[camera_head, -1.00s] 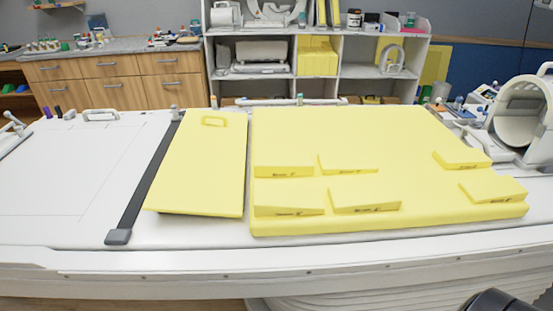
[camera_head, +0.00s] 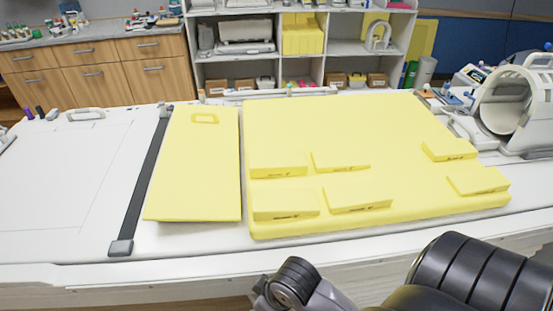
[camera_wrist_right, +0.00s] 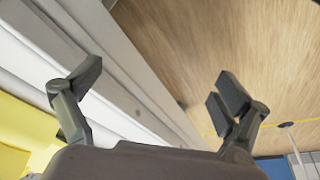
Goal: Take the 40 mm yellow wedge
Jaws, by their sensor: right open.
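Several yellow wedges lie on a large yellow pad (camera_head: 330,125) on the white table. Two are in the back row, a back left wedge (camera_head: 278,166) and a back middle wedge (camera_head: 341,161). Two are in front, a front left wedge (camera_head: 285,203) and a front middle wedge (camera_head: 357,195). Two more lie at the right, an upper one (camera_head: 449,149) and a lower one (camera_head: 478,180). Their labels are too small to read. My right gripper (camera_wrist_right: 160,90) is open and empty beside the table's edge, above the wooden floor. My left gripper is out of view.
A flat yellow board with a handle (camera_head: 195,170) lies left of the pad, beside a dark strap (camera_head: 145,180). A white ring-shaped device (camera_head: 510,100) stands at the right end. Shelves (camera_head: 345,50) stand behind.

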